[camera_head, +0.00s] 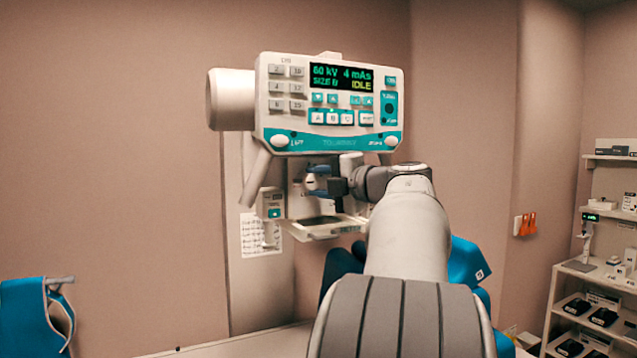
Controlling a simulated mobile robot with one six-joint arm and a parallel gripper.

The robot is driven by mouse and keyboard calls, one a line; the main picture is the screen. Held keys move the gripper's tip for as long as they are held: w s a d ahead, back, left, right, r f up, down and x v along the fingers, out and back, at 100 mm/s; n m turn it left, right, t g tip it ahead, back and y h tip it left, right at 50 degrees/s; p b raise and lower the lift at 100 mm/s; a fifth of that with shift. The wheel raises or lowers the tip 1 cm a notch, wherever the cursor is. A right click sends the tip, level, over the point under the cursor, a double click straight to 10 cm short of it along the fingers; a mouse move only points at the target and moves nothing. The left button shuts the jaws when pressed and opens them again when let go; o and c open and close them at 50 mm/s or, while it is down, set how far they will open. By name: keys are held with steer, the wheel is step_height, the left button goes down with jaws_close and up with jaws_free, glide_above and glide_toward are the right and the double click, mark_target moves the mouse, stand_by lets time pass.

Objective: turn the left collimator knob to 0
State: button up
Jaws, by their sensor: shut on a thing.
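The collimator (300,203) hangs below the control panel of the X-ray tube head, with a flat tray-like plate (322,234) at its bottom. My gripper (315,183) is at the front of the collimator, reaching in from the right. Its dark fingers are closed on the left collimator knob, which is small and mostly hidden between them. The knob's pointer and scale marks are too small to read. My arm covers the right part of the collimator, so any right knob is hidden.
The control panel (328,128) sits just above my gripper and shows 60 kV, 4 mAs and IDLE. A handle bar (256,178) slants down at its left. A blue apron (35,318) hangs at the lower left. Shelves with devices (562,270) stand at the right.

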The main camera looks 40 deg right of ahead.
steer(key=o, duration=1)
steer(key=s, duration=0.2)
steer(key=s+b, duration=0.1)
steer(key=s, duration=0.2)
steer(key=s+d, duration=0.1)
steer(key=s, duration=0.1)
steer(key=shift+s+r+b, duration=0.15)
steer(key=shift+s+b, duration=0.15)
steer(key=shift+s, duration=0.05)
